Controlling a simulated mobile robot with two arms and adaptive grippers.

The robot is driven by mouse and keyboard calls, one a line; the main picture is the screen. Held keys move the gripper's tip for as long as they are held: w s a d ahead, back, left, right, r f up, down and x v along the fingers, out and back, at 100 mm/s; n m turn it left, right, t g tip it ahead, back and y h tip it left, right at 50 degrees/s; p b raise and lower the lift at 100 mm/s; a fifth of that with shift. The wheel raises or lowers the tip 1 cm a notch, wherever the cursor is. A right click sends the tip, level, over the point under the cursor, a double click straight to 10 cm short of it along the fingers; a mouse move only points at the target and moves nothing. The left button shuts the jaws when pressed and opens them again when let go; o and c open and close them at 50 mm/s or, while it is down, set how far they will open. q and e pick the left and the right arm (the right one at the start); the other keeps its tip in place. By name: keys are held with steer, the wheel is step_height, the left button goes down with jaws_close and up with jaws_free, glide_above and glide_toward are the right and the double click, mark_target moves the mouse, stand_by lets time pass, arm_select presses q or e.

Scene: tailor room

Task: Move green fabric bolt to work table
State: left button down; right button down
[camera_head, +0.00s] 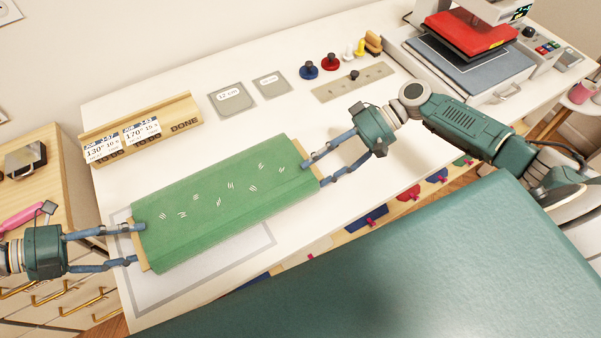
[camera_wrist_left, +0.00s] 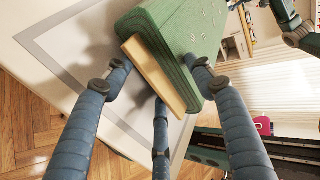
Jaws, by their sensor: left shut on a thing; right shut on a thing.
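The green fabric bolt (camera_head: 220,203), with white dash marks and a light wooden core, is at the white work table (camera_head: 290,136). It lies over part of a grey rectangular outline (camera_head: 262,245). My left gripper (camera_head: 140,243) is shut on the bolt's left end. My right gripper (camera_head: 312,172) is shut on its right end. In the left wrist view the bolt (camera_wrist_left: 190,35) shows end-on, with its wooden core (camera_wrist_left: 152,72) between my left fingers (camera_wrist_left: 160,85). I cannot tell whether the bolt touches the table.
A wooden card rack (camera_head: 150,130) stands behind the bolt. Grey square plates (camera_head: 232,99), knobbed pieces (camera_head: 309,70) and a peg strip (camera_head: 354,82) lie further back. A heat press (camera_head: 465,60) stands at the right. A wooden drawer cabinet (camera_head: 40,200) is at the left.

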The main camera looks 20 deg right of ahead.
arm_select(q)
steer(key=shift+d+f, duration=0.3)
steer(key=shift+d, duration=0.1)
arm_select(e)
steer(key=shift+s+a+f, duration=0.1)
steer(key=shift+a+f, duration=0.1)
steer(key=shift+a, duration=0.2)
arm_select(q)
steer(key=c, duration=0.7)
jaws_free()
steer(key=shift+s+a+r, duration=0.1)
steer(key=shift+s+r, duration=0.05)
arm_select(e)
steer(key=c, duration=0.8)
jaws_free()
steer(key=shift+s+r, duration=0.1)
arm_select(q)
steer(key=shift+o, duration=0.2)
steer(key=shift+a, duration=0.1)
arm_select(e)
steer(key=shift+d, duration=0.15)
arm_select(q)
steer(key=shift+a, duration=0.15)
arm_select(e)
steer(key=shift+d, duration=0.1)
